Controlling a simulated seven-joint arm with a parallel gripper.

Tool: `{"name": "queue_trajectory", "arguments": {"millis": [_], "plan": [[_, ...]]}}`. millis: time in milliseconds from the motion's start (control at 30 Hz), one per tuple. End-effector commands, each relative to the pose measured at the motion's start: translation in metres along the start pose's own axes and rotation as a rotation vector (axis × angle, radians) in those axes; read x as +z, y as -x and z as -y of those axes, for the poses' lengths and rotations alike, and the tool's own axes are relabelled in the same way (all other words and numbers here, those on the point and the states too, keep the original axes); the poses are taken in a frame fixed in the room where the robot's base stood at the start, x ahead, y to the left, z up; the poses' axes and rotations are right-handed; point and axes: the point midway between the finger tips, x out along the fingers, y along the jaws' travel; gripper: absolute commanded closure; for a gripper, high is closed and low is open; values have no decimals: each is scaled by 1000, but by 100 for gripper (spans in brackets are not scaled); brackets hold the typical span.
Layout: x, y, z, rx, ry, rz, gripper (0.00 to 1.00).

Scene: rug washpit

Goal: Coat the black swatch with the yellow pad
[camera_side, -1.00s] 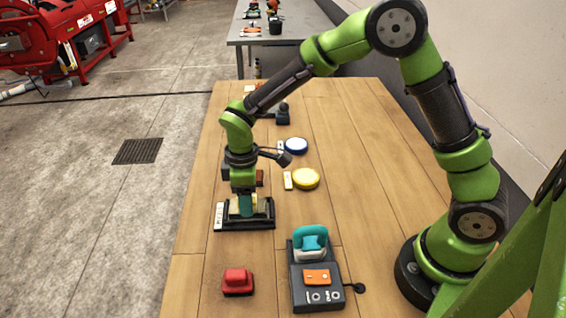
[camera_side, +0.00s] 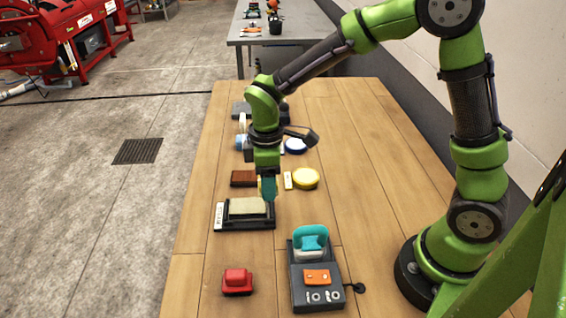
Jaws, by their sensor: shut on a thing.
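The yellow pad (camera_side: 306,178) is a round disc lying on the wooden table, with a pale label card (camera_side: 288,180) at its left. My gripper (camera_side: 268,198) points down just left of that card, at the right end of a black tray that holds a beige block (camera_side: 246,206). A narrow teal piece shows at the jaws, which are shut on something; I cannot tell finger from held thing.
The black tray (camera_side: 262,225) has a label card at its left. A red block (camera_side: 237,281) and a grey device (camera_side: 316,293) stand in front. The table's right middle is clear.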

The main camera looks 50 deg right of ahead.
Motion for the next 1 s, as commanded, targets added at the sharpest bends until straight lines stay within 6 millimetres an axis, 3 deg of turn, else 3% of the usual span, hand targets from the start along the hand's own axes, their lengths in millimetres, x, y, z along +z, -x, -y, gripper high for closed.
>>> {"name": "queue_trajectory", "arguments": {"millis": [400, 1000], "plan": [[0, 33, 0, 1, 1, -2, 67], [-3, 33, 5, -2, 15, 1, 67]]}}
